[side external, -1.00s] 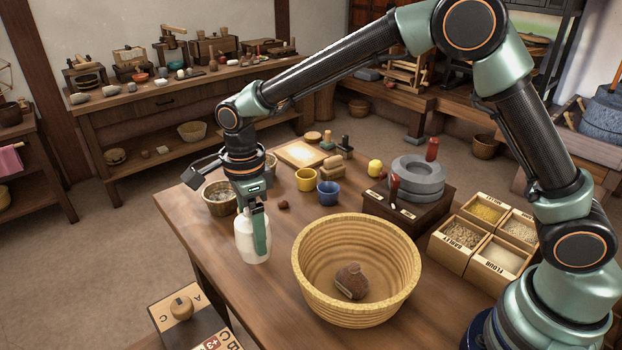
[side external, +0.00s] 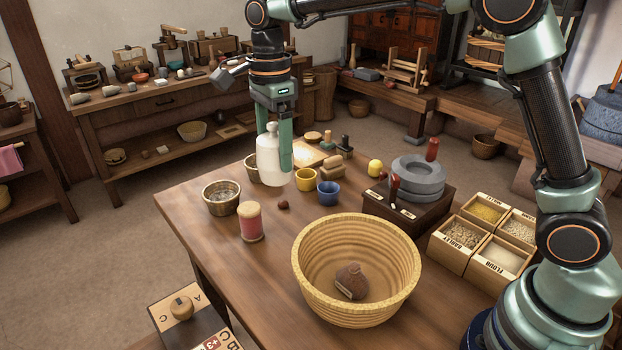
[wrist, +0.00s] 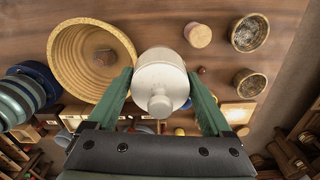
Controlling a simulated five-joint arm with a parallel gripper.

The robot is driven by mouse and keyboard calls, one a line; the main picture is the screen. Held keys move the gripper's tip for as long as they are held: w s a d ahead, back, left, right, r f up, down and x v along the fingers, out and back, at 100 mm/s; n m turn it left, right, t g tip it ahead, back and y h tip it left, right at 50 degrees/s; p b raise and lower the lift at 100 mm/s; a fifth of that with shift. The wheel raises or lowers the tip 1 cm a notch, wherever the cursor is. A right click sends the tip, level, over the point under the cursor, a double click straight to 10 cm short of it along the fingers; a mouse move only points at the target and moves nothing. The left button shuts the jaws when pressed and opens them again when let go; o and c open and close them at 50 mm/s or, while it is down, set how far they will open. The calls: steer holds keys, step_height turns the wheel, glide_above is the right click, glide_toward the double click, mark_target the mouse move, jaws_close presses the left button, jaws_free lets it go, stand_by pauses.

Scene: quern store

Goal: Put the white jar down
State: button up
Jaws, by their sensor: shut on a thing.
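The white jar (side external: 270,162) is held upright in my gripper (side external: 280,142), raised above the back left part of the wooden table. In the wrist view the jar (wrist: 160,82) sits between the two green fingers of my gripper (wrist: 164,88), its knobbed lid towards the camera. The fingers are shut on its sides. In the side view the jar hides part of a small bowl (side external: 251,171) behind it.
A large woven basket (side external: 407,262) with a brown object inside stands at the front. A red jar with a pale lid (side external: 250,222), a bowl (side external: 208,200), a yellow cup (side external: 306,181) and a blue cup (side external: 328,194) stand around. Bare tabletop (side external: 205,232) shows at the left.

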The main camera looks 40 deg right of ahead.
steer(key=w+d+n, duration=0.1)
steer(key=d, duration=0.9)
steer(key=f, duration=2)
steer(key=shift+w+d, duration=0.2)
steer(key=shift+w, duration=0.05)
steer(key=shift+f, duration=0.1)
steer(key=o, duration=1.6)
